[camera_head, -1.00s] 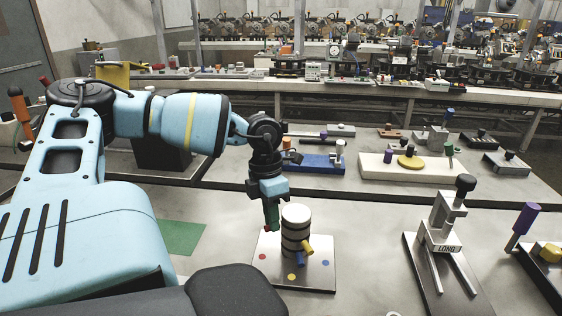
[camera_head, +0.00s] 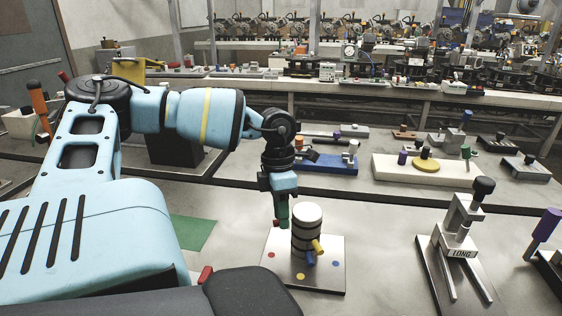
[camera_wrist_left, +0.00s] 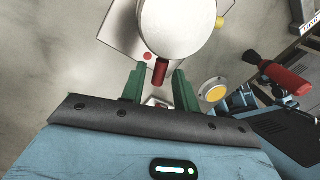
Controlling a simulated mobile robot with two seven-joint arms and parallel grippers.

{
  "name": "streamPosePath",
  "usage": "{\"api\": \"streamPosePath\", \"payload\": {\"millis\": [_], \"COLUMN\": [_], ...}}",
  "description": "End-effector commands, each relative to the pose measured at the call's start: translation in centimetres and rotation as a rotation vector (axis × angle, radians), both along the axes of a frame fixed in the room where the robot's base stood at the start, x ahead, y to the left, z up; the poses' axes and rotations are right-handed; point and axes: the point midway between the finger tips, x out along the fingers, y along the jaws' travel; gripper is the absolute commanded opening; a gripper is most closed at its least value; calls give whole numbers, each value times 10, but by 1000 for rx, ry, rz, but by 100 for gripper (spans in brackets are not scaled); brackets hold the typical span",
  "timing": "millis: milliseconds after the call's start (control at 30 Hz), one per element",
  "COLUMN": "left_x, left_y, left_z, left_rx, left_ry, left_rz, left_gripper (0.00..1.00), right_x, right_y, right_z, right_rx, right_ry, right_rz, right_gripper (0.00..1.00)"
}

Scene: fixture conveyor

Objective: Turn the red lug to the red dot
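A round post (camera_head: 307,218) with a white top and dark bands stands on a metal plate (camera_head: 325,282). A yellow lug (camera_head: 319,246) and a blue lug (camera_head: 310,258) stick out low on its front. The plate has a red dot (camera_head: 271,255), a yellow dot (camera_head: 300,277) and a blue dot (camera_head: 336,264). My left gripper (camera_head: 282,218) points down at the post's left side. In the left wrist view its green fingers are open on either side of the red lug (camera_wrist_left: 160,72), with a small gap showing. The red dot (camera_wrist_left: 147,57) shows just left of the lug there. The red lug is hidden in the head view.
A LONG-marked metal fixture (camera_head: 459,254) stands to the right, and a purple-handled fixture (camera_head: 543,234) at the right edge. A green mat (camera_head: 195,232) lies left of the plate. A blue block (camera_head: 325,164) and a cream block (camera_head: 430,172) sit behind. The bench between the plate and LONG fixture is clear.

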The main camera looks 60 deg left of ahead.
Motion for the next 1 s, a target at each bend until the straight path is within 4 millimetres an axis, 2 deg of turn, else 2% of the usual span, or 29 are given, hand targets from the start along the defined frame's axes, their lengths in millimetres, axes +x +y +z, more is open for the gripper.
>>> {"api": "streamPosePath", "payload": {"millis": [367, 800, 1000], "left_x": [0, 4, 4], "left_y": [1, 13, 15], "left_z": [3, 63, 76], "left_rx": [1, 2, 1], "left_ry": [1, -1, 0], "left_rz": [1, 2, 1], "left_gripper": [36, 36, 36], "right_x": [-2, -4, -5], "right_y": [0, 0, 0], "right_z": [0, -3, -4], "right_rx": [1, 0, 1], "right_ry": [4, 8, 9], "right_rz": [0, 0, 1], "right_gripper": [36, 36, 36]}}
